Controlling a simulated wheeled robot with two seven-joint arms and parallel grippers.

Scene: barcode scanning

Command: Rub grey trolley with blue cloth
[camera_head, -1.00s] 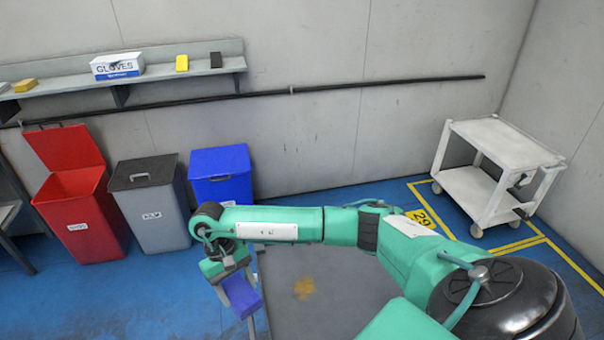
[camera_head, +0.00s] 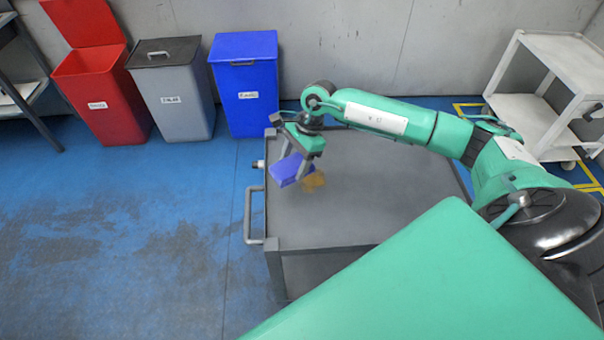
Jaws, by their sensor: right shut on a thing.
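The grey trolley (camera_head: 385,195) stands in front of me, with a flat dark top and a bar handle on its left side. A brown-orange stain (camera_head: 314,181) marks the left part of its top. My right gripper (camera_head: 291,172) points down over the trolley's left part, shut on the blue cloth (camera_head: 287,167), a folded block shape. The cloth is just left of the stain in the picture; I cannot tell whether it touches the top. My left gripper is not in view.
A red bin (camera_head: 108,108) with its lid up, a grey bin (camera_head: 177,103) and a blue bin (camera_head: 248,98) stand along the back wall. A white cart (camera_head: 577,62) is at the right. Blue floor left of the trolley is clear.

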